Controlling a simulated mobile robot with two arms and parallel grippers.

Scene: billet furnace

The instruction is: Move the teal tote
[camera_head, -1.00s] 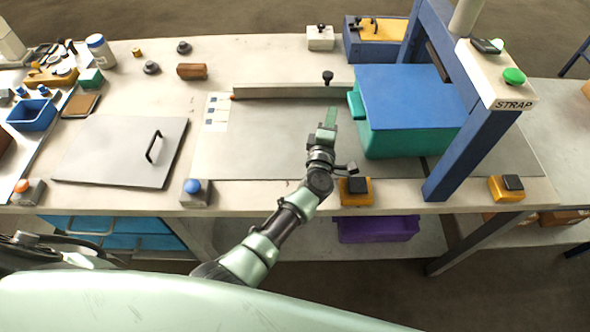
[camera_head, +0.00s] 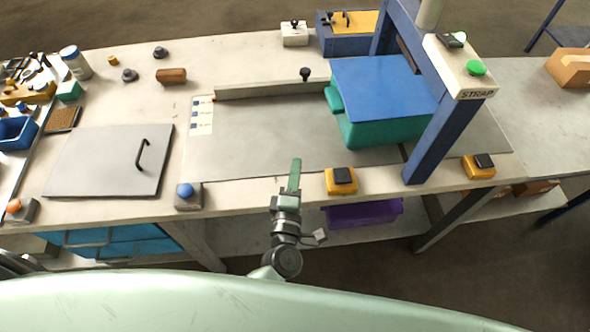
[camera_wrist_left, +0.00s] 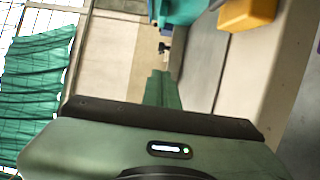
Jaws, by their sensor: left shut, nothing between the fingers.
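The teal tote (camera_head: 375,133) with a blue lid (camera_head: 385,85) stands on the grey plate of the bench, partly under the blue strapping frame (camera_head: 428,140). Part of it also shows at the top of the left wrist view (camera_wrist_left: 182,10). My left gripper (camera_head: 295,172) is shut and empty, over the bench's front edge, to the left of and nearer than the tote, not touching it. Its fingers also show in the left wrist view (camera_wrist_left: 161,88). My right gripper is not in view.
A low grey fence (camera_head: 260,90) runs along the back of the plate. Yellow blocks with black tops (camera_head: 341,181) sit at the front edge. A grey lid with a handle (camera_head: 105,160) lies at left. The plate left of the tote is clear. A purple bin (camera_head: 365,213) is below.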

